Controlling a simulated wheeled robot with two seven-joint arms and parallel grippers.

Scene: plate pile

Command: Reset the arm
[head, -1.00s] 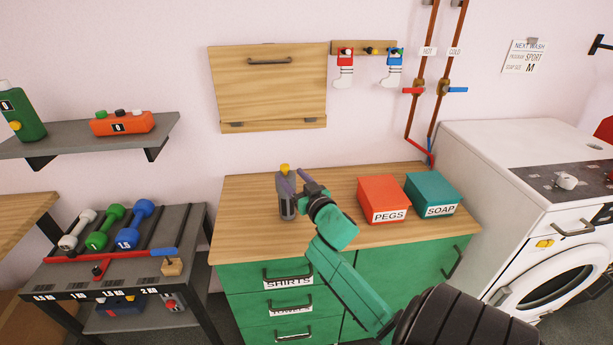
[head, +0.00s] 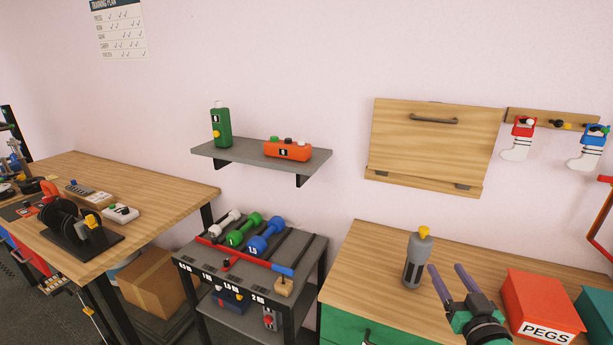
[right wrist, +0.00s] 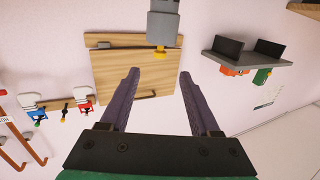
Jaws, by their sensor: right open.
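My right gripper (head: 452,283) is open and empty above the wooden countertop, at the lower right of the head view. Its two purple fingers point up and away, and they also show spread apart in the right wrist view (right wrist: 158,82). A grey bottle with a yellow top (head: 417,260) stands upright on the counter, just left of the fingers and apart from them. The same bottle shows upside down at the top of the right wrist view (right wrist: 163,22). My left gripper is not in either view.
An orange-red PEGS box (head: 541,300) stands right of my gripper, with a teal box (head: 597,312) beside it. A dumbbell rack (head: 300,258) stands left of the counter (head: 370,255). A grey wall shelf (head: 240,157) and a wooden wall panel (head: 420,150) are behind.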

